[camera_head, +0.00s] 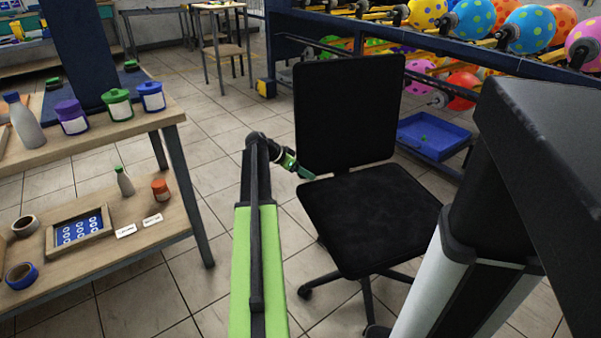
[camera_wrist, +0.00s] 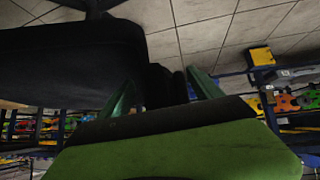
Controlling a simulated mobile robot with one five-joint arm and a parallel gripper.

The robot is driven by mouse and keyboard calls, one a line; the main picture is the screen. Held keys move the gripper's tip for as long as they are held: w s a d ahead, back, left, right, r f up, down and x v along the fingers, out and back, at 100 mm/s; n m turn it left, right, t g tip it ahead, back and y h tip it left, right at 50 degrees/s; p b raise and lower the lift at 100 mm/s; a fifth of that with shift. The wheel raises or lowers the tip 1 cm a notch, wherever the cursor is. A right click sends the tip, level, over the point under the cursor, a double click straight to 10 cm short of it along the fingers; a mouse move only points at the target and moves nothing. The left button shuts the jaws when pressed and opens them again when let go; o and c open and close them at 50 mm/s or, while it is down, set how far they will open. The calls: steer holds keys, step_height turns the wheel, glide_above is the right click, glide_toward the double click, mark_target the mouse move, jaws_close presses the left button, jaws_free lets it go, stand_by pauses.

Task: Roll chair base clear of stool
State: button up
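The black office chair (camera_head: 368,215) stands right of centre in the head view, its tall backrest (camera_head: 350,110) towards the far side. Its wheeled base (camera_head: 368,296) shows partly under the seat. My gripper (camera_head: 303,173) is at the left edge of the chair, by the gap between seat and backrest. In the wrist view its green fingers (camera_wrist: 160,85) are spread, with a dark part of the chair between or just beyond them. I cannot tell whether they touch it. A tall wooden-topped stand (camera_head: 224,48) at the back may be the stool; this is unclear.
A wooden workbench (camera_head: 182,222) with pots, bottles and a stencil frame stands at the left. A balloon rack (camera_head: 330,42) and a blue tray (camera_head: 432,133) are behind the chair. Tiled floor (camera_head: 205,180) is free between bench and chair.

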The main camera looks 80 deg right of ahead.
steer(key=o, duration=0.4)
steer(key=shift+w+a, duration=0.1)
steer(key=shift+w, duration=0.05)
steer(key=shift+c, duration=0.2)
steer(key=p+v, duration=1.2)
steer(key=v, duration=0.5)
steer(key=shift+r, duration=0.2)
